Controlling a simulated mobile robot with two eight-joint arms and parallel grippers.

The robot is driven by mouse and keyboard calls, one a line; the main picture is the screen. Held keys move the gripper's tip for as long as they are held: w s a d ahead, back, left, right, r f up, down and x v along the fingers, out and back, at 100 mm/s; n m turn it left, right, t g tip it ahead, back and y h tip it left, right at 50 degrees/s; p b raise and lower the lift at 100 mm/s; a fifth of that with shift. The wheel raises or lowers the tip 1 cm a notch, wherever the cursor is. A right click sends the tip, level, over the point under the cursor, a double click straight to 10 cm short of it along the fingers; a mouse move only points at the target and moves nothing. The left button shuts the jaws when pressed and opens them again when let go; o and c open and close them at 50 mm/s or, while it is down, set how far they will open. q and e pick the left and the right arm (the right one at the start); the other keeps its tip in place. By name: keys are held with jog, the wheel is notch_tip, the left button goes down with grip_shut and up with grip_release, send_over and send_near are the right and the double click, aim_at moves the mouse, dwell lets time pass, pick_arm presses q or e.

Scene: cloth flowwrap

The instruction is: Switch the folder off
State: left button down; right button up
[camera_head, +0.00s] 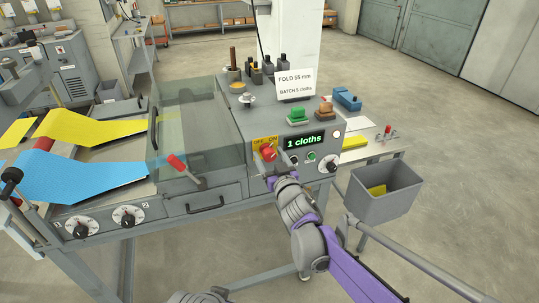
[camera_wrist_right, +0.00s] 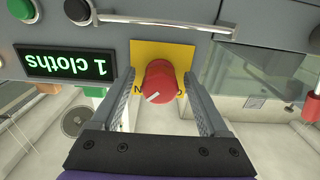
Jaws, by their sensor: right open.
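The folder's red rotary knob (camera_head: 267,152) sits on a yellow plate (camera_head: 259,142) marked OFF on the left and ON on the right. In the right wrist view, upside down, the red knob (camera_wrist_right: 160,80) has a white line slanting at its lower left, on the side of the visible N. My right gripper (camera_head: 270,166) is at the knob. In the wrist view its open fingers (camera_wrist_right: 160,100) stand on either side of the knob, with gaps showing. The display (camera_head: 305,140) beside it reads "1 cloths". My left gripper is not in view.
Another black knob (camera_head: 327,164) is right of the display. A grey bin (camera_head: 384,192) stands at the right. Yellow cloth (camera_head: 90,125) and blue cloth (camera_head: 80,176) lie at the left.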

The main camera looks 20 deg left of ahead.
jog(key=shift+c, duration=0.2)
grip_shut()
jog(key=shift+n, duration=0.4)
jog(key=n, duration=0.3)
jog(key=shift+n, duration=0.4)
jog(key=n, duration=0.4)
jog(key=shift+r, duration=0.1)
jog(key=n+p, duration=0.1)
jog(key=n, duration=0.4)
jog(key=n+p, duration=0.1)
jog(key=n, duration=0.3)
jog(key=shift+n+p, duration=0.3)
